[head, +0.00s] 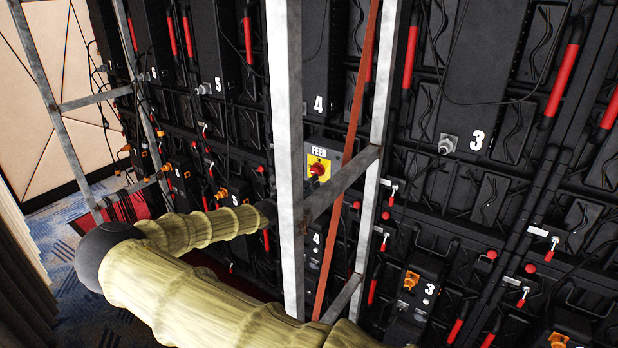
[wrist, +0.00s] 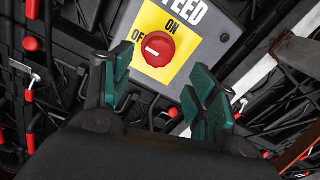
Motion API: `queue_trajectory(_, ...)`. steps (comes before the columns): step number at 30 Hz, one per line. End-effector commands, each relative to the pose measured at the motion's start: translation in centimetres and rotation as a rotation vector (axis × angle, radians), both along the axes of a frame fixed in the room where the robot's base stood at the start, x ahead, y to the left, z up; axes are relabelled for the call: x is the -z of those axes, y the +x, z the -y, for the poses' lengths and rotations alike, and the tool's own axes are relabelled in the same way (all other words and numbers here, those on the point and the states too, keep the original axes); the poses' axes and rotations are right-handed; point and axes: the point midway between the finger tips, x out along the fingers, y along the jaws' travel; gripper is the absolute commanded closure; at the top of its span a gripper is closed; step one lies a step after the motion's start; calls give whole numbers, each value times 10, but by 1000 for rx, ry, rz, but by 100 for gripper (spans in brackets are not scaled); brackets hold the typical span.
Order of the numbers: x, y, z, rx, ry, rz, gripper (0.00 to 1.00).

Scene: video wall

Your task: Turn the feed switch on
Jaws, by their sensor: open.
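The feed switch is a red round knob (wrist: 158,48) on a yellow plate (wrist: 185,40) with FEED, ON and OFF lettering. A short white mark on the knob points toward the left side, where the partly covered OFF lettering is. The switch also shows in the head view, as a red knob (head: 317,169) behind the metal frame. My gripper (wrist: 158,82) is open and empty, its green-padded fingers spread just below the knob in the wrist view. The left finger overlaps the plate's edge; contact cannot be told. In the head view my gripper is hidden behind a post.
A grey upright post (head: 285,150) and a crossbar (head: 340,185) stand in front of the wall near the switch. A rust-red strap (head: 347,150) runs beside them. Black panels with red handles (head: 565,80), cables and orange plugs (head: 411,280) surround the switch.

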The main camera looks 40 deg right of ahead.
Motion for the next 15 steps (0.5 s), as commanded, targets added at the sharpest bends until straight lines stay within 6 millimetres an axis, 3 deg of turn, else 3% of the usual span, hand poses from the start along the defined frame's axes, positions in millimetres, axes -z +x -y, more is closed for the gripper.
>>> queue_trajectory(15,2,1,27,12,-3,-3,41)
